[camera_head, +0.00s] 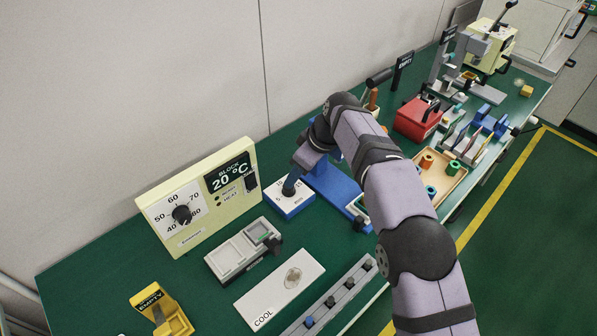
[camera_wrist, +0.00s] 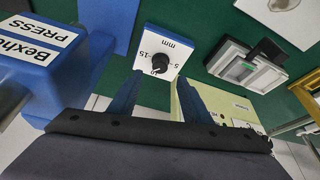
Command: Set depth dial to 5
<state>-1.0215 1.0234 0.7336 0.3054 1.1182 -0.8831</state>
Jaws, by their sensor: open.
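The depth dial is a small blue box with a white face (camera_head: 291,204), and it also shows in the wrist view (camera_wrist: 176,45). Its black round knob (camera_wrist: 160,63) sits mid-face, with "mm" printed near it and numbers around it. A pale pointer on the knob seems to face the 10 mark, but this is too small to be sure. My gripper (camera_wrist: 158,77) is open, its two blue fingers spread to either side of the knob in the wrist view.
A cream BLOCK heater panel (camera_head: 190,240) reading 20 °C stands left of the dial. A grey two-well tray (camera_head: 236,258) and a white COOL plate (camera_head: 280,287) lie in front. The blue Bexhill press (camera_wrist: 55,65) is close by on the wrist view's left.

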